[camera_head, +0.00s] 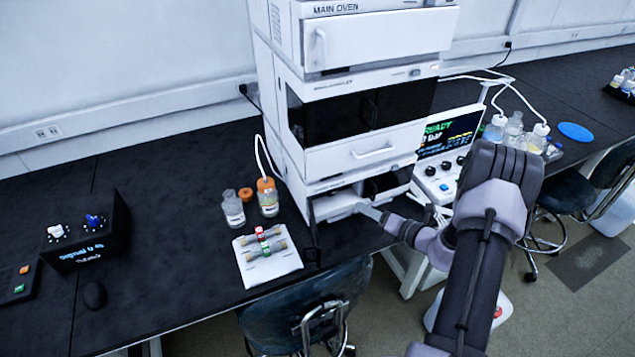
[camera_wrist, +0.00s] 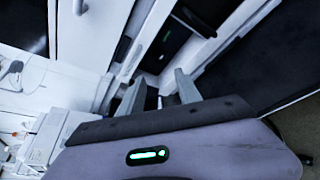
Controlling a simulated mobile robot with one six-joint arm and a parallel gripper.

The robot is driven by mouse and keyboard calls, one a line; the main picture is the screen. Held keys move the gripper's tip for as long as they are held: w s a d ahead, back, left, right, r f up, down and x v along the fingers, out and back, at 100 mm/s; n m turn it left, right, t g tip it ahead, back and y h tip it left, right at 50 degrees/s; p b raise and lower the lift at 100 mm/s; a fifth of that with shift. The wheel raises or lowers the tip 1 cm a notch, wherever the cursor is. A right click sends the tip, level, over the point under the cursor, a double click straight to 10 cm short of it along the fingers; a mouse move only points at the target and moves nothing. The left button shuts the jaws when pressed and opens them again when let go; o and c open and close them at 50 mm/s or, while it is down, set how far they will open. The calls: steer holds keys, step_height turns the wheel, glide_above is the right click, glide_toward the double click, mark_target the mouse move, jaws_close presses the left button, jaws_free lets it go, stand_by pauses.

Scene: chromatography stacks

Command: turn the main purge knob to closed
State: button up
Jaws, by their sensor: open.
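The main stack (camera_head: 365,100) is a tall white instrument tower, labelled MAIN OVEN at the top. Its lowest module (camera_head: 335,205) has dark open bays near the bench. I cannot make out the main purge knob in either view; it may be hidden by my gripper or too small to see. My gripper (camera_head: 370,212) is at the front of this lowest module. In the wrist view my gripper (camera_wrist: 158,92) has its two grey fingers apart, pointing at the white and dark stack front, with nothing clearly held between them.
A white panel with black knobs (camera_head: 445,168) and a screen stands right of the stack. Bottles (camera_head: 267,197) and a white tray (camera_head: 268,268) with small columns are to the left. A chair (camera_head: 305,305) stands at the bench front.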

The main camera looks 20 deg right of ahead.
mark_target(332, 193)
steer(key=b+x, duration=0.4)
steer(key=x, duration=1.2)
steer(key=shift+w+a, duration=0.25)
steer(key=shift+w, duration=0.05)
jaws_close()
